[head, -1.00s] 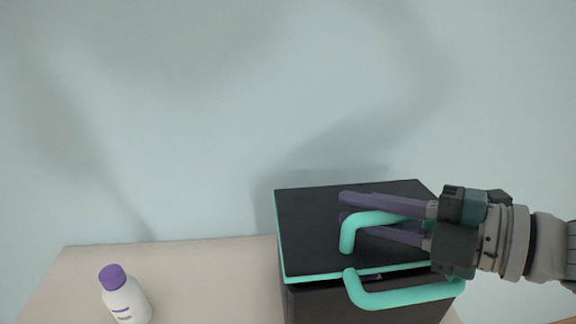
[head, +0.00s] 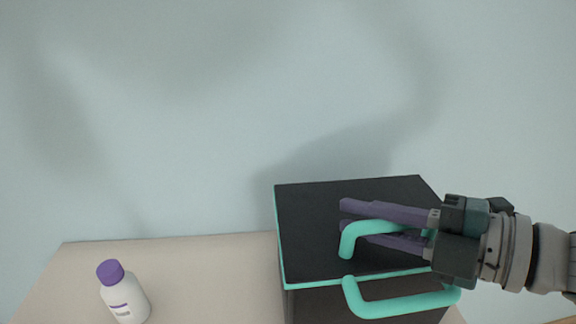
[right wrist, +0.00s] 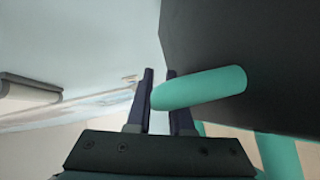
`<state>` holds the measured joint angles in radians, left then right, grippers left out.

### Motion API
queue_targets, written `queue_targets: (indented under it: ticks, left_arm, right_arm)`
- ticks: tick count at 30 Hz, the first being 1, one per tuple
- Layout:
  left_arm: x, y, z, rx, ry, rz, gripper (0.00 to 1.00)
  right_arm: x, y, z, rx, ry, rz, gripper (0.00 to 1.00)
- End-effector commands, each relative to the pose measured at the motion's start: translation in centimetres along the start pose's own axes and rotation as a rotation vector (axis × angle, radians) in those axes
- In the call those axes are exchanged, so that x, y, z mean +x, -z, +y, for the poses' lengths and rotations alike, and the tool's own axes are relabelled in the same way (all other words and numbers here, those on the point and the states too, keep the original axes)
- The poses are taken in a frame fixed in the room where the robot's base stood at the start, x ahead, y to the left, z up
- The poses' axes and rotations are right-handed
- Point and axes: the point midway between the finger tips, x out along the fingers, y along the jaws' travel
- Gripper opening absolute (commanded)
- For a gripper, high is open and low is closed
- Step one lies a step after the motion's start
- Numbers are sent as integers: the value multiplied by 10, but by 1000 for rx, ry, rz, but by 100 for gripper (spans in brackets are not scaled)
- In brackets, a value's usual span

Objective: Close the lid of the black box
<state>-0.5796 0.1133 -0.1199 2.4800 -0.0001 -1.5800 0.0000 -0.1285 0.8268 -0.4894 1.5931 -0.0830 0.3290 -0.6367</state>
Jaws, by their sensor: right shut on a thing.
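The black box (head: 310,308) stands on the table at the right of the head view. Its black lid (head: 310,225) with a teal rim lies over its top. I cannot tell whether a small gap remains at the front. A teal handle (head: 348,240) rises from the lid, and it also shows in the right wrist view (right wrist: 205,88). My right gripper (head: 342,215) comes in from the right and is shut on this handle, its purple fingers either side of it. Fingers and wrist hide part of the lid. My left gripper is not in view.
A second teal handle (head: 400,302) sticks out from the box front, just below the lid's front edge. A white bottle with a purple cap (head: 124,296) stands on the pale table (head: 215,275) to the left. The table between bottle and box is clear.

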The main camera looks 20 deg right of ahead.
Motion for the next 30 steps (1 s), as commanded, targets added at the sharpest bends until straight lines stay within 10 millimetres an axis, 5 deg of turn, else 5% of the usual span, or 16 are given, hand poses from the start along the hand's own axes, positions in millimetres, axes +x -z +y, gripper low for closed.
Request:
queue_targets:
  ticks: [2, 3, 6, 17, 30]
  left_arm:
    - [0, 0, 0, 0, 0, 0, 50]
    - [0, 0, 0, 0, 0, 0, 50]
    - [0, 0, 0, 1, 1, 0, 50]
    - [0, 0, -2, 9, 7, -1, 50]
    - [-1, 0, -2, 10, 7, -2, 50]
  right_arm:
    - [0, 0, 0, 0, 0, 0, 0]
    - [0, 0, 0, 0, 0, 0, 22]
    - [0, 0, 1, 0, 0, 0, 32]
    - [-6, -1, 0, 1, 2, -3, 32]
    - [-73, 0, -1, 2, 5, -2, 32]
